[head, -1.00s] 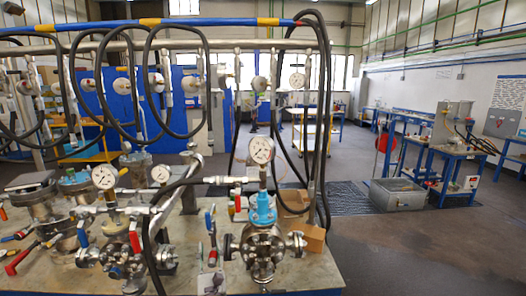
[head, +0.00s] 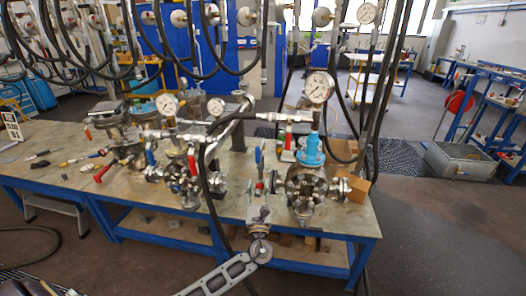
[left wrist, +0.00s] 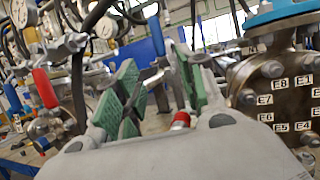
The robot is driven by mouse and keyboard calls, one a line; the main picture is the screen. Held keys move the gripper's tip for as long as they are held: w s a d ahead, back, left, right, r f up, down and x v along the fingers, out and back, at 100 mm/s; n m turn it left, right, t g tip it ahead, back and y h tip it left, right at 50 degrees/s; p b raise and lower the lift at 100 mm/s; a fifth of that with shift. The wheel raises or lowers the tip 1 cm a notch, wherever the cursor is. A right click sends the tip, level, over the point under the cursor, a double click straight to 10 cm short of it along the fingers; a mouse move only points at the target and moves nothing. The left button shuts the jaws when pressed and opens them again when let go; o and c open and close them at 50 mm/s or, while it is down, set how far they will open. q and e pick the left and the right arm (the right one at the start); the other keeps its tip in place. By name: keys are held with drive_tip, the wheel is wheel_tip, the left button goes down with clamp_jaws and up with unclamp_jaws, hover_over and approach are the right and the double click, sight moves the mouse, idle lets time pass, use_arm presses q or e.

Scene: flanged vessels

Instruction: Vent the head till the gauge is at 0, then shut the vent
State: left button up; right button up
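The flanged vessel (head: 308,184) with a light-blue head (head: 311,150) stands upright at the right end of the bench. A round white gauge (head: 318,87) sits above the head; its needle is too small to read. My left gripper (head: 258,214) is at the bench's front edge, left of and in front of the vessel. In the left wrist view, its green-padded fingers (left wrist: 157,88) are apart, with a red-tipped part (left wrist: 180,121) showing beyond them. The labelled vessel (left wrist: 280,95) is right of them. My right gripper is out of view.
More vessels with gauges and red and blue levers (head: 103,170) crowd the bench's middle. Black hoses (head: 380,100) hang in front of and beside the vessel. A cardboard box (head: 356,188) is at its right. The bench's left part (head: 50,165) holds loose tools.

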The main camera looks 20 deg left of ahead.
use_arm(q)
drive_tip(key=r+n, duration=0.1)
drive_tip(key=n, duration=0.1)
drive_tip(key=n+g+b, duration=0.2)
drive_tip(key=n+g, duration=0.1)
approach(258, 156)
drive_tip(key=s+a+r, duration=0.1)
drive_tip(key=s+r, duration=0.1)
drive_tip(key=s, duration=0.1)
drive_tip(key=shift+d+f+m+g+h, duration=0.1)
drive_tip(key=shift+d+m+h, duration=0.2)
drive_tip(key=shift+m, duration=0.6)
drive_tip(key=shift+d+f+m+g+h, duration=0.15)
drive_tip(key=shift+m+h, duration=0.3)
drive_tip(key=shift+m, duration=0.45)
drive_tip(key=shift+d+m+g+h, duration=0.1)
drive_tip(key=shift+d+m+h, duration=0.2)
drive_tip(key=shift+m, duration=0.6)
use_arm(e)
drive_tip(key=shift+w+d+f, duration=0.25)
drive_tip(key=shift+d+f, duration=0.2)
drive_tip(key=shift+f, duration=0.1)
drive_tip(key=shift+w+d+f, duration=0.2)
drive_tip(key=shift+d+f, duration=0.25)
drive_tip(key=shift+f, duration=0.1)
use_arm(q)
drive_tip(key=shift+w+a, duration=0.1)
drive_tip(key=shift+a, duration=0.05)
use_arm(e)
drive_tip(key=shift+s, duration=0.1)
